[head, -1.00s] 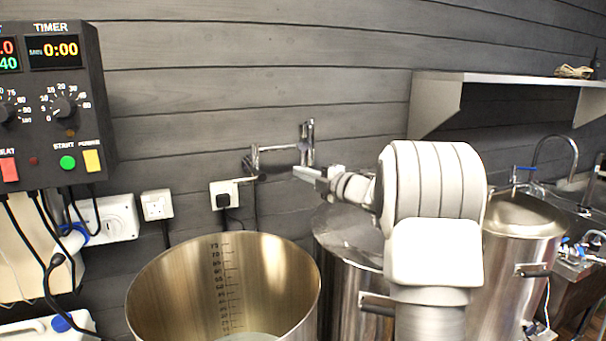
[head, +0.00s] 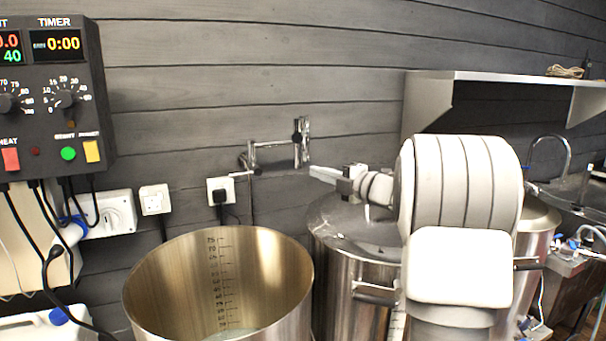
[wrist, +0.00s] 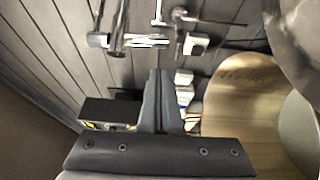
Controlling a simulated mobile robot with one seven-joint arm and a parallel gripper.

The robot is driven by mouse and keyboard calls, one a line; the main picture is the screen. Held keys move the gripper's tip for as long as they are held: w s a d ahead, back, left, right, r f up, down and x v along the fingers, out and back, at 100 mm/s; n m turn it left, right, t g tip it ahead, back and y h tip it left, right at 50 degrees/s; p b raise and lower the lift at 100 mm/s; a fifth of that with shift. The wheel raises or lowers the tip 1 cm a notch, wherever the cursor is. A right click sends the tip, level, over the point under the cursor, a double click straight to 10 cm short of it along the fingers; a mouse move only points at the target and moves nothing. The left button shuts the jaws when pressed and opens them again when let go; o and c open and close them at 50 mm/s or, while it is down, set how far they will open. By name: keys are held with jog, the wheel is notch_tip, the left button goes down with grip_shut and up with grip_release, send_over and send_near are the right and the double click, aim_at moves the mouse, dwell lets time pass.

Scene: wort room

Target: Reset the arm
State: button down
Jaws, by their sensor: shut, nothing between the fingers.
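My gripper (head: 318,173) is at the end of my white arm in the head view, in front of the grey plank wall and above the pots. It points left, towards the metal wall bracket (head: 276,153), and looks apart from it. In the wrist view my gripper (wrist: 158,76) has its two dark fingers together, with nothing between them. The wall bracket also shows at the top of the wrist view (wrist: 118,38).
An open steel pot (head: 150,290) stands at the front left; a lidded steel pot (head: 335,265) stands right of it, under my arm. A control box (head: 85,120) and sockets (head: 155,199) are on the wall. A shelf (head: 425,105) and a sink tap (head: 565,150) are at the right.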

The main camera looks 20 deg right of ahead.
jog(key=shift+s+d, duration=0.3)
